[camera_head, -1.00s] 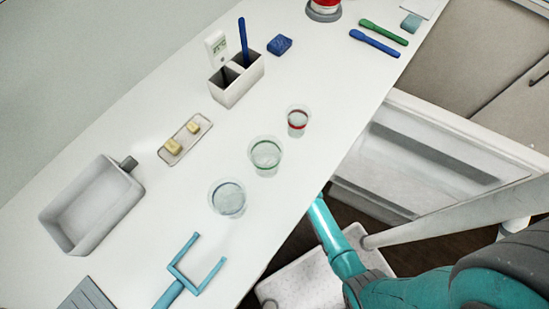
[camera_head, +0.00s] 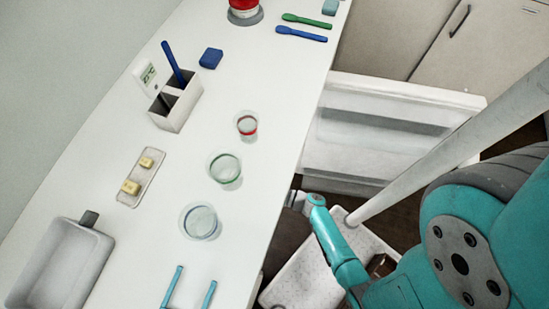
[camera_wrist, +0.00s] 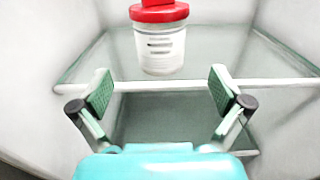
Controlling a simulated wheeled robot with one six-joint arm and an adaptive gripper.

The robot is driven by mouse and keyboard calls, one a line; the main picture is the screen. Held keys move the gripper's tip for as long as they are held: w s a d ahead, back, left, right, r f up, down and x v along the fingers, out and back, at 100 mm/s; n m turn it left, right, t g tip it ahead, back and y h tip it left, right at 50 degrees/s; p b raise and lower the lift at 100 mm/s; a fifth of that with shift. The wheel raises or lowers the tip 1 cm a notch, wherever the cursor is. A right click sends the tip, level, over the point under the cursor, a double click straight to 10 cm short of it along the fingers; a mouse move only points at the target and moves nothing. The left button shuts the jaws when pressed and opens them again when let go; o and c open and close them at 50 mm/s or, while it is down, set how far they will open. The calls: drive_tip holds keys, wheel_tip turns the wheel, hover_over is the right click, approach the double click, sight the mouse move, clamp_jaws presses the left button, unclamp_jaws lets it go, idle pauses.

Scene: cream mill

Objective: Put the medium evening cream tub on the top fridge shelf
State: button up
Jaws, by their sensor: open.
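In the wrist view, a clear tub with a red lid (camera_wrist: 160,45) and pale contents stands upright on a glass shelf (camera_wrist: 100,68), just behind its white front edge. The top of its lid is cut off by the frame, and I cannot read its size or kind. My gripper (camera_wrist: 160,92) is open and empty, its two green-padded fingers in front of and below the tub, apart from it. White walls on both sides look like the fridge interior. In the head view, my gripper is hidden.
A second glass level (camera_wrist: 160,130) shows below. In the head view, an open white door (camera_head: 390,128) stands right of the counter (camera_head: 250,60). Three clear cups stand there, ringed red (camera_head: 247,126), green (camera_head: 225,169) and blue (camera_head: 200,221). A white bin (camera_head: 290,284) sits below.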

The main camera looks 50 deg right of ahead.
drive_tip(key=s+a+f+n+g, duration=0.4)
drive_tip(key=s+a+n, duration=0.25)
drive_tip(key=s, duration=0.25)
drive_tip(key=s+r+n+g+h, duration=0.35)
drive_tip(key=s+n, duration=0.35)
drive_tip(key=s, duration=0.3)
drive_tip(key=s+d+r+n+t+h, duration=0.1)
drive_tip(key=s+r+n+t, duration=0.1)
drive_tip(key=r+n, duration=0.4)
drive_tip(key=s+d+r+n+t+h, duration=0.1)
drive_tip(key=r+n, duration=0.5)
drive_tip(key=r, duration=0.9)
drive_tip(key=s+d+r+n+t+h, duration=0.1)
drive_tip(key=s+d+r+n+t, duration=0.1)
drive_tip(key=r+n, duration=0.4)
wheel_tip(320, 180, up, 6)
drive_tip(key=shift+s+d+f+t, duration=0.25)
drive_tip(key=shift+s+t, duration=0.1)
drive_tip(key=shift+t, duration=0.1)
drive_tip(key=shift+h, duration=0.25)
